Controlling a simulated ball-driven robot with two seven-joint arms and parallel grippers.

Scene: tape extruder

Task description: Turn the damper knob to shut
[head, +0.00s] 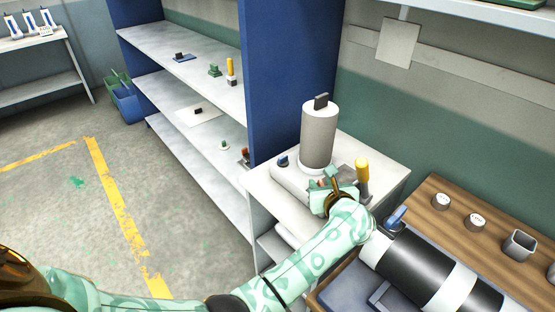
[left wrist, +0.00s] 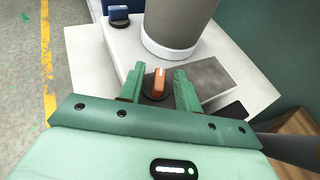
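An orange knob (left wrist: 159,83) with a pale mark stands on a round dark base on a white machine (left wrist: 110,42). I take it for the damper knob, but no label shows. In the left wrist view my left gripper (left wrist: 159,88) is open, its green fingers on either side of the knob with a gap to each. In the head view the left gripper (head: 333,188) is over the machine, by the foot of the grey cylinder (head: 319,138), and largely hides the knob. My right gripper is not in view.
A blue knob (head: 283,160) is on the machine's left end; it also shows in the left wrist view (left wrist: 118,14). A yellow-handled lever (head: 362,172) stands close right of the gripper. A blue shelf panel (head: 292,70) rises behind left. A wooden bench (head: 455,190) is at right.

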